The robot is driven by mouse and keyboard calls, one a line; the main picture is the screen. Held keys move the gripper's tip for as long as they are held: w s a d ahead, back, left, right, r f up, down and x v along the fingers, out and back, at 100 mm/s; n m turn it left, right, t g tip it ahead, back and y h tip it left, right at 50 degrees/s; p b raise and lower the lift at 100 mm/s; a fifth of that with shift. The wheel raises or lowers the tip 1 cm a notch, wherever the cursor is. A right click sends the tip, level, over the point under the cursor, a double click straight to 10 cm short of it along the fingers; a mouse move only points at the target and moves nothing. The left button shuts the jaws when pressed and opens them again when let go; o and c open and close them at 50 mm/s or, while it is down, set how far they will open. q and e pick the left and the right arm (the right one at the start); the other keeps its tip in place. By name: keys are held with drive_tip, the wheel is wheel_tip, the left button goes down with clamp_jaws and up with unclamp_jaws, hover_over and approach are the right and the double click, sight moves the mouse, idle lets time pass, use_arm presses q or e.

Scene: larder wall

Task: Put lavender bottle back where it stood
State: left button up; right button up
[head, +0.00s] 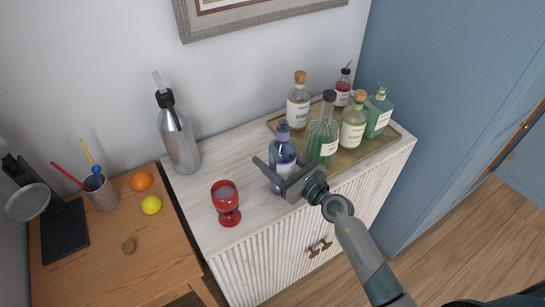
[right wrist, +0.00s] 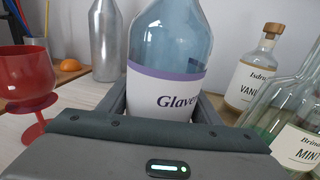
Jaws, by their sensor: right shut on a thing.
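The tray holds several bottles, including a vanilla bottle (head: 298,106) at the back left and a green mint bottle (head: 322,138) at the front left. My left gripper is not in view.
A red goblet (head: 226,203) stands left of the gripper on the cabinet (head: 205,188). A grey siphon bottle (head: 178,138) stands at the back left. The tray's front left corner, near the mint bottle, is partly hidden. A wooden table (head: 165,240) with fruit is at the left.

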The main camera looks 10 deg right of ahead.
sight(291, 172)
drive_tip(key=o, duration=1.7)
drive_tip(key=shift+f, duration=0.1)
drive_tip(key=shift+o, duration=0.2)
drive_tip(key=b+v, duration=0.2)
drive_tip(key=v, duration=0.8)
drive_tip(key=shift+s+d+b, duration=0.15)
drive_tip(key=shift+s+b, duration=0.25)
drive_tip(key=shift+s+d, duration=0.3)
drive_tip(key=shift+s, duration=0.25)
